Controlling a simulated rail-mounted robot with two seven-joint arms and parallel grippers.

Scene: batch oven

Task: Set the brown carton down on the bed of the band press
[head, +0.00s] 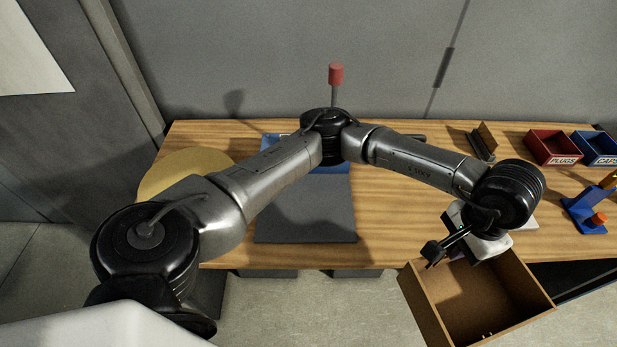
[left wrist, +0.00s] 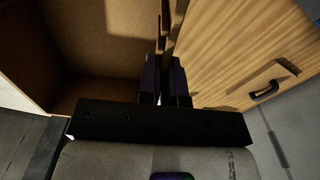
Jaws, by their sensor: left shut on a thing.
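The brown carton (head: 433,309) is open at the top and hangs at the lower right of the head view, in front of the table edge. My left gripper (head: 452,250) is shut on the carton's wall nearest the table. In the left wrist view the fingers (left wrist: 166,82) pinch that wall, with the carton's inside (left wrist: 95,35) to the left. A flat dark grey bed (head: 305,218) lies at the table's front, left of the carton. Behind it are a blue part (head: 272,139) and a red-topped post (head: 335,75), probably the band press, mostly hidden by my arm.
The wooden table (head: 390,215) has bare room between the grey bed and the carton. A round tan disc (head: 185,165) lies at left. A red PLUGS bin (head: 553,147), a blue CAPS bin (head: 598,147) and a blue fixture (head: 583,213) stand at right.

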